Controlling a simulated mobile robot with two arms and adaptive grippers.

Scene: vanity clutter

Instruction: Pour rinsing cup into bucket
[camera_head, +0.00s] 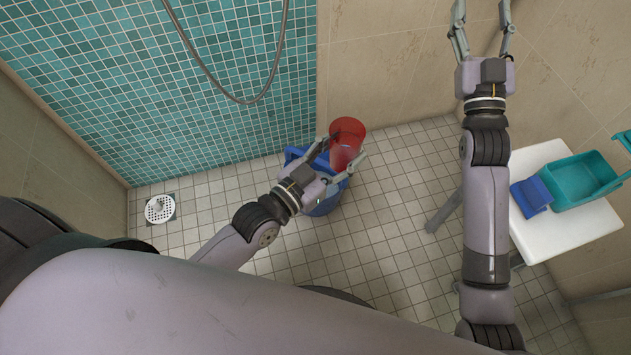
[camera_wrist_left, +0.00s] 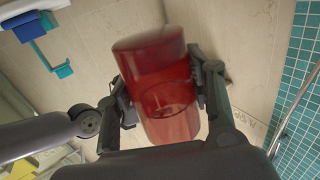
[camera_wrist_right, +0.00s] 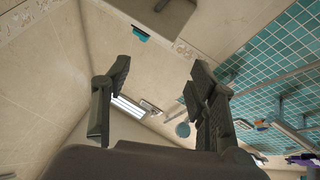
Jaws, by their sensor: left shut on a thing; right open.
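The red rinsing cup (camera_head: 346,139) is translucent and held above the blue bucket (camera_head: 327,203), which stands on the tiled floor. My left gripper (camera_head: 343,163) is shut on the cup, with one finger on either side of it. The cup fills the middle of the left wrist view (camera_wrist_left: 160,85) between the two fingers. The cup and my left gripper hide part of the bucket's opening. My right gripper (camera_head: 484,30) is open and empty, raised high by the beige wall; its spread fingers show in the right wrist view (camera_wrist_right: 155,90).
A white stool (camera_head: 575,238) at the right carries a teal bin (camera_head: 583,180) and a blue cloth-like item (camera_head: 531,196). A round floor drain (camera_head: 159,209) lies at the left. A shower hose (camera_head: 240,98) hangs on the teal tiled wall. Floor right of the bucket is clear.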

